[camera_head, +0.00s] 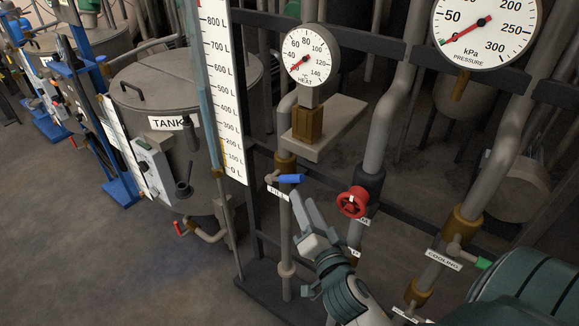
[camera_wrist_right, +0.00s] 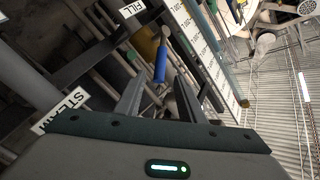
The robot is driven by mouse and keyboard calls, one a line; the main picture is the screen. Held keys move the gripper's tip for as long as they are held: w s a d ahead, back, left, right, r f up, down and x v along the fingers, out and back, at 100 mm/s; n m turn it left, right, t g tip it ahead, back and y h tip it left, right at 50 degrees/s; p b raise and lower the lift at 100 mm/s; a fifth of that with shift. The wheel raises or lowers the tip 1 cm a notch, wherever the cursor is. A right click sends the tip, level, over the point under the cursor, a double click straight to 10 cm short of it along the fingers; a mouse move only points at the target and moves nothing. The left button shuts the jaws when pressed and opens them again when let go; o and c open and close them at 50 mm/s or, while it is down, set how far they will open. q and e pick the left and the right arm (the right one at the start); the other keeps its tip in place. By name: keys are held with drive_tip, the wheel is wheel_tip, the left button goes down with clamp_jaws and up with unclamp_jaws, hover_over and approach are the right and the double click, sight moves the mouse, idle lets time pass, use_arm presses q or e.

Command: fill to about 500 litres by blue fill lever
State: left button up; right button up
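The blue fill lever (camera_head: 290,179) sticks out to the right from its brass valve on a vertical pipe, above the FILL label (camera_head: 277,194). It also shows in the right wrist view (camera_wrist_right: 160,64). The level scale (camera_head: 229,120), marked 0 L to 800 L, stands left of the lever; I cannot read a clear level in its tube. My right gripper (camera_head: 302,196) is just below and right of the lever. Its fingers are apart with nothing between them, and the lever lies beyond the fingertips in the wrist view (camera_wrist_right: 158,88). My left gripper is not in view.
A red handwheel (camera_head: 353,202) is close to the right of my gripper. A green-tipped COOLING valve lever (camera_head: 484,263) is further right. The heat gauge (camera_head: 308,55) and pressure gauge (camera_head: 486,30) hang above. The grey tank (camera_head: 170,85) stands at left, with open floor before it.

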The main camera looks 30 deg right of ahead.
sight(286, 179)
drive_tip(key=shift+p+x, duration=2.05)
drive_tip(key=shift+x, duration=4.55)
clamp_jaws()
